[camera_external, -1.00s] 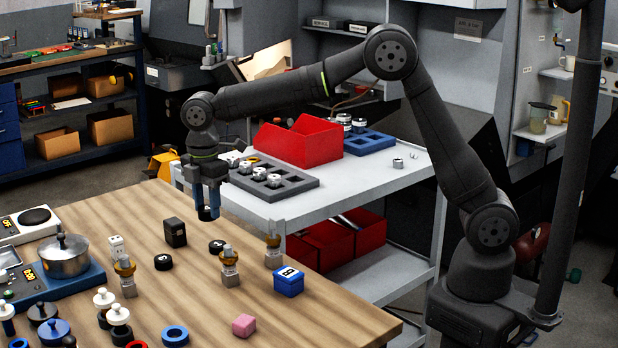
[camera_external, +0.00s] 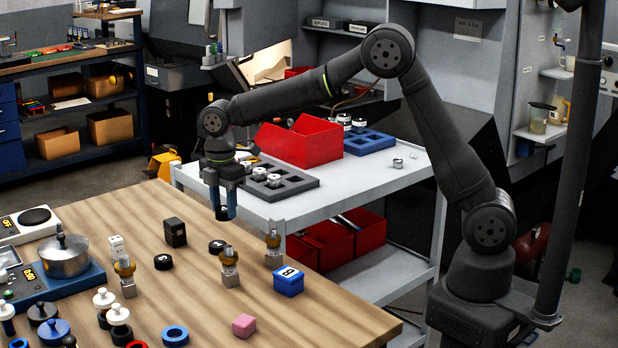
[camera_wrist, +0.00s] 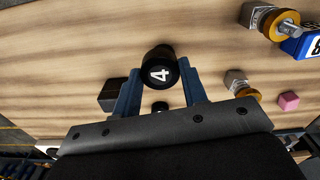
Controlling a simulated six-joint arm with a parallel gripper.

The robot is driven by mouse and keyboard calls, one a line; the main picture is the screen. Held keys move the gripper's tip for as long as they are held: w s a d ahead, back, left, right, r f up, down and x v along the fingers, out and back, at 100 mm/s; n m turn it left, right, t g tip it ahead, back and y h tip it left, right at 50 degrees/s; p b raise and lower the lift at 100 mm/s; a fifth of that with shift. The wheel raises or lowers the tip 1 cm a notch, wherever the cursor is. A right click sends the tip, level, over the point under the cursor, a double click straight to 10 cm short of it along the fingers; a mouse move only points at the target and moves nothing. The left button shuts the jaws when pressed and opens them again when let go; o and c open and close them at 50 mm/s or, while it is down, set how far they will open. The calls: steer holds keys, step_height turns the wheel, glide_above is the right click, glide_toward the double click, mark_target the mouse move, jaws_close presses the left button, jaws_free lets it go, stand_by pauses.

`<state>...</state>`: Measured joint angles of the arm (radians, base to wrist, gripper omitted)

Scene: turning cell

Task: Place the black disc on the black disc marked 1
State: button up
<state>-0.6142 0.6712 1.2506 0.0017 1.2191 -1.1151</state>
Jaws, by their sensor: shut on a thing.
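My gripper (camera_external: 224,213) is shut on a black disc with a white 4 on its face, which shows clearly between the fingertips in the wrist view (camera_wrist: 160,72). It holds the disc above the wooden table, near its far edge. A black disc (camera_external: 217,246) lies flat on the table just below my gripper and also shows between the fingers in the wrist view (camera_wrist: 160,107). Another black disc (camera_external: 163,262) lies further left. I cannot read a number on either table disc, so I cannot tell which is marked 1.
A black block (camera_external: 175,232) stands left of my gripper. Brass-and-steel pieces (camera_external: 229,262) (camera_external: 273,247) and a blue box (camera_external: 288,281) stand to the right. A pink block (camera_external: 244,325) and blue ring (camera_external: 174,335) lie nearer. A grey tray (camera_external: 300,184) sits on the cart behind.

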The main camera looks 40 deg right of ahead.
mark_target(218, 244)
steer(key=a+f, duration=0.1)
steer(key=a, duration=0.1)
steer(key=shift+s+a+f, duration=0.15)
steer(key=shift+a+f, duration=0.2)
steer(key=shift+f, duration=1.95)
steer(key=shift+f, duration=0.1)
steer(key=o, duration=1.1)
step_height(218, 244, up, 12)
steer(key=shift+r, duration=0.1)
